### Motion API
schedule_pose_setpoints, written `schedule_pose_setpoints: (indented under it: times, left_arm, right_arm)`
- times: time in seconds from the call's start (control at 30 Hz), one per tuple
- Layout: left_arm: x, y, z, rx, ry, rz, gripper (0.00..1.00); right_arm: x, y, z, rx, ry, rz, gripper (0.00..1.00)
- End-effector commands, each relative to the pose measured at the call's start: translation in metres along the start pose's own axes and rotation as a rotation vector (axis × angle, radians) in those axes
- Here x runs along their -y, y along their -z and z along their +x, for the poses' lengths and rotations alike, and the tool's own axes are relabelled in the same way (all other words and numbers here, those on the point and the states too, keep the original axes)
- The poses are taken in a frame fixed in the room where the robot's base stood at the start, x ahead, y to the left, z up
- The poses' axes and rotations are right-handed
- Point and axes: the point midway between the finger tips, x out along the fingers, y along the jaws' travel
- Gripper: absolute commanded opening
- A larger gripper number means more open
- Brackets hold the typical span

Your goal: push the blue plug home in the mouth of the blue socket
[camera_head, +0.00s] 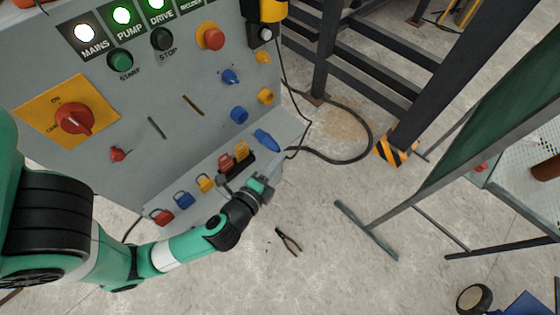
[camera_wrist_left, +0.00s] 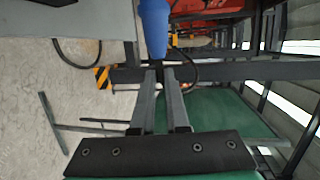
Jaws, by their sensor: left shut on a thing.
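The blue plug (camera_head: 266,139) is in the fingers of my left gripper (camera_head: 273,165), beyond the panel's lower right corner. In the left wrist view the plug (camera_wrist_left: 155,25) sticks out past the tips of the closed fingers (camera_wrist_left: 160,72). Two blue fittings are on the grey panel: a short round one (camera_head: 239,114) and a more pointed one (camera_head: 230,76) above it. The round one looks like the blue socket; its mouth cannot be made out. The plug is apart from both, below and right of the round one. My right gripper is out of view.
A black holder (camera_head: 236,166) with a red and a yellow plug is close beside the left gripper. Red, blue and yellow padlock-like pieces (camera_head: 184,200) line the panel's ledge. Yellow fittings (camera_head: 265,96) are near the blue ones. Pliers (camera_head: 288,241) lie on the floor.

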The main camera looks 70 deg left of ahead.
Motion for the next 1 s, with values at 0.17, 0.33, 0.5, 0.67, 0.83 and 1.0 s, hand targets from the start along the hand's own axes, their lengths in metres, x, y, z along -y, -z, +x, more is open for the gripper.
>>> schedule_pose_setpoints:
  times: [0.17, 0.33, 0.5, 0.67, 0.83, 1.0]
  left_arm:
    - [-0.001, 0.001, -0.001, -0.002, 0.006, 0.004, 0.00]
    - [0.002, -0.009, 0.002, 0.001, 0.005, 0.008, 0.00]
    - [0.003, -0.027, 0.006, 0.005, 0.003, 0.006, 0.00]
    - [0.004, -0.043, 0.010, 0.002, 0.001, 0.008, 0.00]
    - [0.002, -0.053, 0.013, 0.000, 0.004, 0.006, 0.00]
    - [0.000, -0.055, 0.014, -0.002, 0.006, 0.005, 0.00]
  right_arm:
    - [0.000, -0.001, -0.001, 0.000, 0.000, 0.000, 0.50]
    - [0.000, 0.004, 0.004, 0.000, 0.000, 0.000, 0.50]
    - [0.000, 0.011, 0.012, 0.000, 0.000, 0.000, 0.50]
    - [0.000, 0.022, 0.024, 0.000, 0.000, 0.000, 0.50]
    - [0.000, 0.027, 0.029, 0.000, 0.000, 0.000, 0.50]
    - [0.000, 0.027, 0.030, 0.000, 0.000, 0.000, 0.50]
